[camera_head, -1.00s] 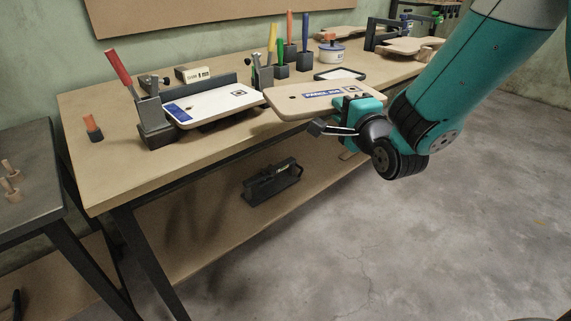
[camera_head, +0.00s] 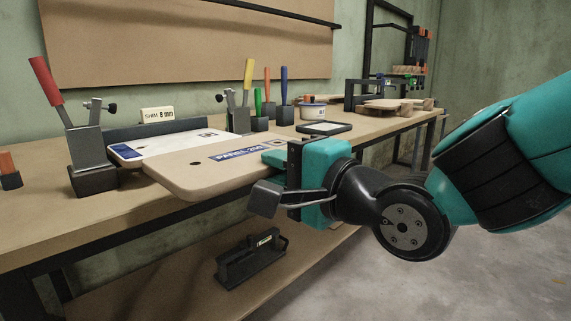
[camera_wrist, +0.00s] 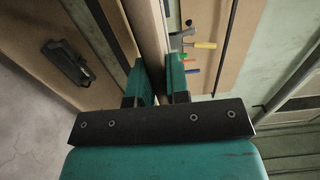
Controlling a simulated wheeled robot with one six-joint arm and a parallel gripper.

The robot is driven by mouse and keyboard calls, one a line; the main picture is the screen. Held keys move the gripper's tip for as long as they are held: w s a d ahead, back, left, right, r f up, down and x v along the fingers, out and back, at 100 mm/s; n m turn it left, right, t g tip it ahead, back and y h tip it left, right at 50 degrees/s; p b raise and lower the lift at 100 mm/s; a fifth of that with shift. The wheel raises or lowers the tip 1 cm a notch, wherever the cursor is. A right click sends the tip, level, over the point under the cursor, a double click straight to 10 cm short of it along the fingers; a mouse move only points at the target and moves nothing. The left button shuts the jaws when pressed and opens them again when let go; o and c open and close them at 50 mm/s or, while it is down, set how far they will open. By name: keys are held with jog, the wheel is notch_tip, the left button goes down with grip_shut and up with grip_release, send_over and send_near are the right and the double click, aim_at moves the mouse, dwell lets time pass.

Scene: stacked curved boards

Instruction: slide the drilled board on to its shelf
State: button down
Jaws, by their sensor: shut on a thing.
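The drilled board (camera_head: 200,179) is a thin pale wooden panel with a blue label, a printed square mark and a dark hole near its left end. My gripper (camera_head: 290,160) is shut on its right end and holds it roughly level at the bench's front edge. In the wrist view, the board (camera_wrist: 151,40) shows edge-on between the two teal fingers (camera_wrist: 158,80). A white-topped board (camera_head: 165,146) lies just behind it between two clamp posts, partly hidden by it. I cannot tell whether the two boards touch, and the shelf is not clearly distinguishable.
Clamp posts with a red handle (camera_head: 86,150) and a yellow handle (camera_head: 240,105) flank the white board. A shim block (camera_head: 171,115) stands behind. Coloured-handled tools, a pot (camera_head: 313,111) and a black-framed tray (camera_head: 323,128) are farther right. A dark tool (camera_head: 250,262) lies on the lower shelf.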

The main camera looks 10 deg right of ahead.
aim_at(237, 150)
jog(key=shift+r+p+x, duration=0.1)
jog(key=shift+p+x, duration=0.55)
jog(key=shift+p, duration=0.65)
jog(key=shift+r+p+x, duration=0.15)
jog(key=shift+p+x, duration=0.55)
jog(key=shift+p, duration=0.55)
jog(key=shift+a+f, duration=0.2)
jog(key=shift+f, duration=0.05)
jog(key=shift+d, duration=0.15)
jog(key=shift+p, duration=0.3)
jog(key=shift+w, duration=0.15)
jog(key=shift+w+a+r+p, duration=0.1)
jog(key=shift+w+a+p, duration=0.15)
jog(key=shift+p, duration=0.05)
jog(key=shift+p+x, duration=1.3)
jog(key=shift+x, duration=1.25)
jog(key=shift+a, duration=0.1)
